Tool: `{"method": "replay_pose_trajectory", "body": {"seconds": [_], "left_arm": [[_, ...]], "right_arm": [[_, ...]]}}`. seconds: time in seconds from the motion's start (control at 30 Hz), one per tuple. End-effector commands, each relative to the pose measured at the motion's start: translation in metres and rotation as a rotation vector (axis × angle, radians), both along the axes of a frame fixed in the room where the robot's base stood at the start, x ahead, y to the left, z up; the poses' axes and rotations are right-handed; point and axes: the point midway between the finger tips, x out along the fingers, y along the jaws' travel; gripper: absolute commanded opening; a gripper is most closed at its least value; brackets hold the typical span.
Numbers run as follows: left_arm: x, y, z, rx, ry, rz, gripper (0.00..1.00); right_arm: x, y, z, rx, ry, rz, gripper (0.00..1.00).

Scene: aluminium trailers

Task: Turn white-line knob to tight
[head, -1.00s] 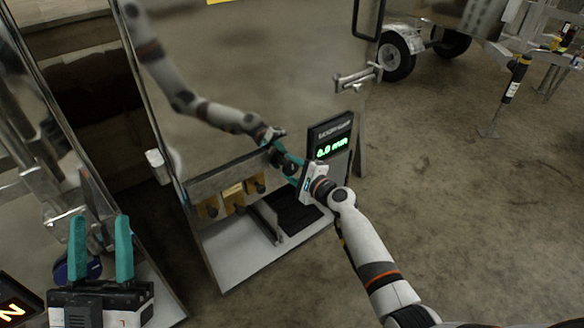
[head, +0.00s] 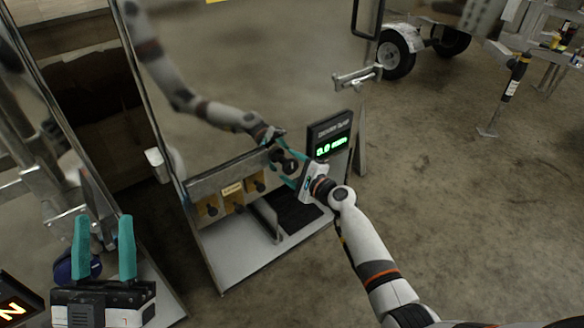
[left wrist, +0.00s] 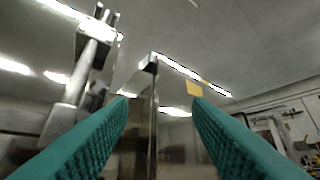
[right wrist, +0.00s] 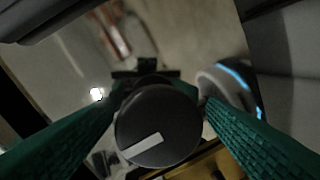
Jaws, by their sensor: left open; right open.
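The round black knob with a white line (right wrist: 165,120) faces me in the right wrist view. Its line (right wrist: 141,147) lies tilted at the lower left, rising slightly to the right. My left gripper (head: 103,222) is open and empty at the lower left, pointing up, away from the knob.
A gauge with a green display (head: 330,135) stands right of the knob, reading about 0.0 mm, blurred. A panel with yellow plates (head: 232,190) and small dark knobs lies left. A shiny metal wall (head: 260,60) rises behind. Open floor (head: 460,220) is at the right.

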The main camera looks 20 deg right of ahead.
Motion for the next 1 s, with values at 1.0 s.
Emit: {"method": "replay_pose_trajectory", "body": {"seconds": [1.0], "left_arm": [[0.038,0.007,-0.101,0.2,0.72,0.041,0.45]], "right_arm": [[-0.108,-0.045,0.013,-0.001,0.001,0.0,0.66]]}}
